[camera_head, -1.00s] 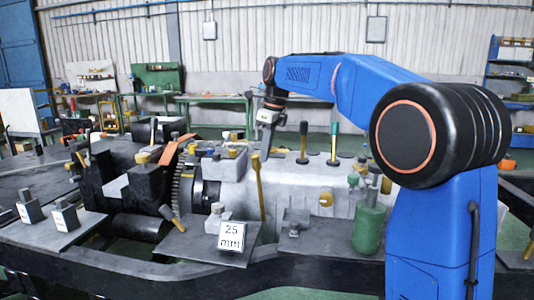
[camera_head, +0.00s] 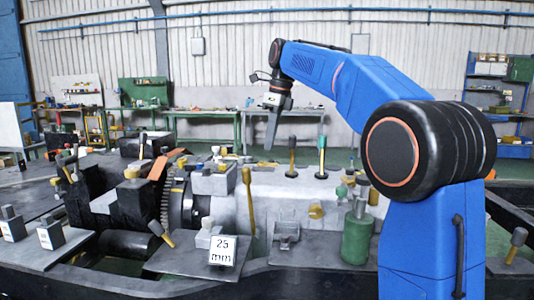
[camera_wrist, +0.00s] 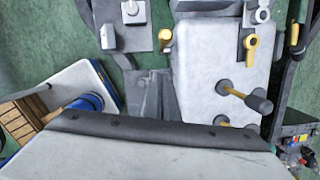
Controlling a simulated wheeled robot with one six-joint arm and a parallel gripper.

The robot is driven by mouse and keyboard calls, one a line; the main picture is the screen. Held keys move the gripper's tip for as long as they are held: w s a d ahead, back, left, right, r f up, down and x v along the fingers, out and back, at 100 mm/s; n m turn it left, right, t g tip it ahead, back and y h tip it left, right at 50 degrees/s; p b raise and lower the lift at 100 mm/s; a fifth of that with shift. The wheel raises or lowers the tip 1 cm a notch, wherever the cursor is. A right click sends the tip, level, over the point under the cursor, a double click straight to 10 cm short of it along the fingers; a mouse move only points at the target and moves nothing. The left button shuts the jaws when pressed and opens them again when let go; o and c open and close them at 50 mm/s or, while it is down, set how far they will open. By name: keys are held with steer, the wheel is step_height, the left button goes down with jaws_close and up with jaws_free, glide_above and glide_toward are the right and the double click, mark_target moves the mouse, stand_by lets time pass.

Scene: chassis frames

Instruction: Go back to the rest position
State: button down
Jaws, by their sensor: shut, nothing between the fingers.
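My gripper (camera_head: 268,145) hangs from the end of my blue arm, pointing down. Its fingers are together with nothing held between them. In the head view it appears above the light grey chassis block (camera_head: 275,200), clear of its top. In the wrist view, grey tapered fingers (camera_wrist: 155,98) show near the centre. My arm is bent, with its forearm reaching left from the large black joint.
Dark- and green-handled tools (camera_head: 292,160) stand upright on the block. A green bottle (camera_head: 357,236) and a "25 mm" sign (camera_head: 222,251) stand in front. A toothed gear (camera_head: 172,203) is to the left. Workbenches line the back wall; the air around my gripper looks clear.

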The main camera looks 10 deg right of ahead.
steer(key=shift+r, duration=0.45)
steer(key=shift+s, duration=0.1)
steer(key=s+d+f+n+t, duration=0.1)
steer(key=s+f+n, duration=0.25)
steer(key=s, duration=0.25)
steer(key=s+d+f+n, duration=0.2)
steer(key=s+f+n, duration=0.15)
steer(key=s, duration=0.25)
steer(key=s+d+f+n+t, duration=0.1)
steer(key=s+f+n, duration=0.1)
steer(key=s+n, duration=0.35)
steer(key=s+d+f+n+t+h, duration=0.1)
steer(key=s+d+f+n, duration=0.2)
steer(key=s+f+n, duration=0.9)
steer(key=s+f, duration=1)
steer(key=f, duration=0.1)
steer(key=shift+d+t+h, duration=0.2)
steer(key=shift+t+h, duration=0.1)
steer(key=shift+h, duration=0.1)
steer(key=shift+s, duration=0.1)
